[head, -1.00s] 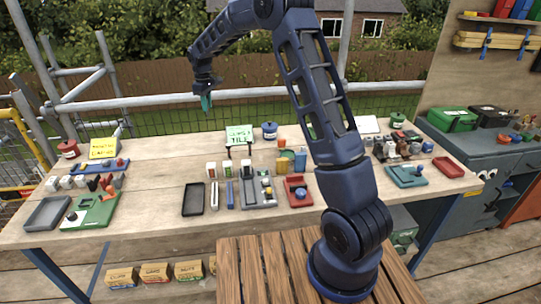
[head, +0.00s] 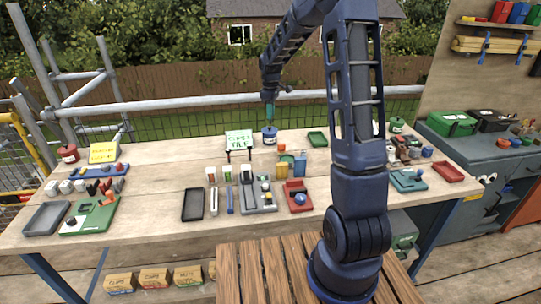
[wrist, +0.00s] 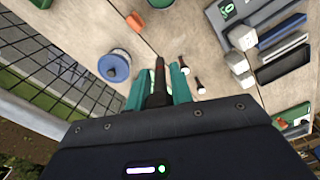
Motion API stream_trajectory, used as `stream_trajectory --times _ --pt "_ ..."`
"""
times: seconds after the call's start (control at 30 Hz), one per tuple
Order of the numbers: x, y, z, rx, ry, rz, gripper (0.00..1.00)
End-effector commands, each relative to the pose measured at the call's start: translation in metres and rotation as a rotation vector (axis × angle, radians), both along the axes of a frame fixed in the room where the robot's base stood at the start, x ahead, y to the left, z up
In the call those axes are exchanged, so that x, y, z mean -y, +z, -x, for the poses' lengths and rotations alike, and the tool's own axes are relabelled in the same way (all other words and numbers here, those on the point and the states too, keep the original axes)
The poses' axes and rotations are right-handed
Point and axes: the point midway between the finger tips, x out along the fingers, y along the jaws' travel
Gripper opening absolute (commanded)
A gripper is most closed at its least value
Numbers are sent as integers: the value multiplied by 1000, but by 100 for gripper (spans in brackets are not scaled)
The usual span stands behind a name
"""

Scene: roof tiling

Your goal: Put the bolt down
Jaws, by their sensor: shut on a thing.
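My gripper (head: 269,104) hangs high over the back part of the workbench (head: 160,165), with its teal fingers pointing down. In the wrist view my gripper (wrist: 158,92) is shut on a dark, reddish-brown bolt (wrist: 159,78). The bolt stands out past the fingertips, and its other end is hidden between them. In the head view the bolt is too small to make out. A blue tin (head: 269,136) stands below the gripper in the head view; in the wrist view this tin (wrist: 114,66) is to the left of the fingers.
A green-lettered sign (head: 239,140) stands left of the tin. Bare wood shows left of the sign.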

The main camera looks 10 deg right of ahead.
Motion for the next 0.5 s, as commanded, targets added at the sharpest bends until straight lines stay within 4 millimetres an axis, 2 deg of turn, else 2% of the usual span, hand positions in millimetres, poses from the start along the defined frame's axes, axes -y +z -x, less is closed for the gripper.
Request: stream_trajectory --times 0.5 --pt "-1 -111 0 -4 -1 0 0"
